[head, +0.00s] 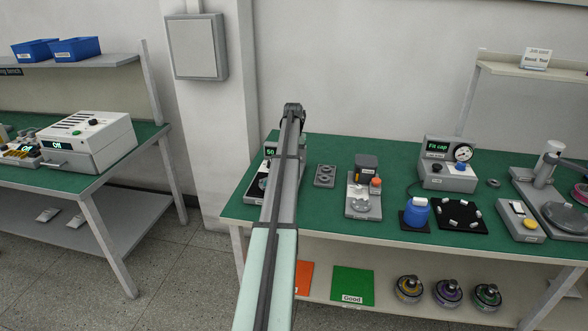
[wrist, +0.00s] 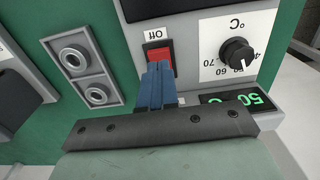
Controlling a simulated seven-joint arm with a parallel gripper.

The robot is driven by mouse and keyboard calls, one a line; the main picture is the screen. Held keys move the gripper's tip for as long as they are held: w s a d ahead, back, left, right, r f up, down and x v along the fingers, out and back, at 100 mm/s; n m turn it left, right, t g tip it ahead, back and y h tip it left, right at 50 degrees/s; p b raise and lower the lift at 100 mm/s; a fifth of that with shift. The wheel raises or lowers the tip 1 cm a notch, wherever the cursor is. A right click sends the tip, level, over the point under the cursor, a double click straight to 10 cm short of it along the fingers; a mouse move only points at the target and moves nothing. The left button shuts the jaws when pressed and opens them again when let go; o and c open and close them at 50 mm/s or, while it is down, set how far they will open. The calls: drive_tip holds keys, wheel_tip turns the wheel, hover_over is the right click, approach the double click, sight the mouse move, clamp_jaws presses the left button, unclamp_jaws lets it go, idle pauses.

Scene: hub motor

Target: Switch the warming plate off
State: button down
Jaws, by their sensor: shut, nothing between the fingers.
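The warming plate (head: 264,168) stands at the left end of the right green bench, largely hidden behind my arm. In the wrist view its panel has a red rocker switch (wrist: 158,56) in a black frame, with a small label beside it. A black temperature knob (wrist: 236,54) sits on a white °C scale, and a lit green display (wrist: 236,104) reads about 50. My gripper (wrist: 156,70) is shut and empty. Its blue fingertips overlap the near edge of the red switch in the picture; I cannot tell whether they touch it. The head view hides the fingertips.
A grey block with two round sockets (wrist: 86,77) lies beside the plate; it also shows in the head view (head: 325,175). Further right are a small device with an orange knob (head: 363,190), a blue bottle (head: 417,211) and a "Fit cap" unit (head: 447,165).

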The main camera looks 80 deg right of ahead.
drive_tip(key=shift+f, duration=1.15)
idle(0.8)
drive_tip(key=shift+r, duration=3.55)
